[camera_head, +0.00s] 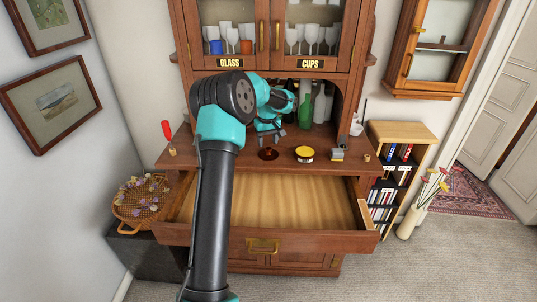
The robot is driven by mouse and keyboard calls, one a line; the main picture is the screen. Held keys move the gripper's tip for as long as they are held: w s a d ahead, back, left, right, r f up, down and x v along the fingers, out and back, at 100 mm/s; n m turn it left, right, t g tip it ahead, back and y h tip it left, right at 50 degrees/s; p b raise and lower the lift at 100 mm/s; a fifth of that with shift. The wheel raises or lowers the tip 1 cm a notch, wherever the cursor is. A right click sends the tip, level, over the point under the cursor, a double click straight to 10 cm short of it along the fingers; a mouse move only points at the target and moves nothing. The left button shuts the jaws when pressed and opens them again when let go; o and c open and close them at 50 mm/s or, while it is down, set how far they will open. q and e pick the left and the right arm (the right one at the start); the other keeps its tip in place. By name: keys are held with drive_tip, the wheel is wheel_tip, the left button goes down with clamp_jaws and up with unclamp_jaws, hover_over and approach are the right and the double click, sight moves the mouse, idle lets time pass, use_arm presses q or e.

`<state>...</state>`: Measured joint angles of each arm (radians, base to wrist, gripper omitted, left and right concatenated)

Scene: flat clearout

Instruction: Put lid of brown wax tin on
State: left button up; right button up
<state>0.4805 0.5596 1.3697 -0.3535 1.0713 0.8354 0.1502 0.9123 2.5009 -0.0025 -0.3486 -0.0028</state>
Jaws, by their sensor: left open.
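A small, dark brown round object (268,154), seemingly the brown wax tin, sits on the cabinet's wooden counter. I cannot tell whether it is the tin body, the lid or both, and I see no separate brown lid. My left gripper (277,137) is open, just above and behind the brown object, and looks empty. The teal wrist and black arm link hide part of the counter to its left. My right gripper is not in view.
A yellow-topped round tin (304,153), a grey metal item (338,154) and a red-handled tool (168,136) stand on the counter. An open, empty-looking drawer (300,205) juts out below. Glass-fronted cupboards (312,64) hang above.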

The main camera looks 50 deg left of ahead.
sight(268, 149)
use_arm(q)
drive_tip(key=shift+w+f, duration=0.15)
drive_tip(key=shift+f, duration=1.05)
drive_tip(key=shift+w+f, duration=0.1)
drive_tip(key=shift+f, duration=1.05)
drive_tip(key=shift+c, duration=0.4)
drive_tip(key=c, duration=0.9)
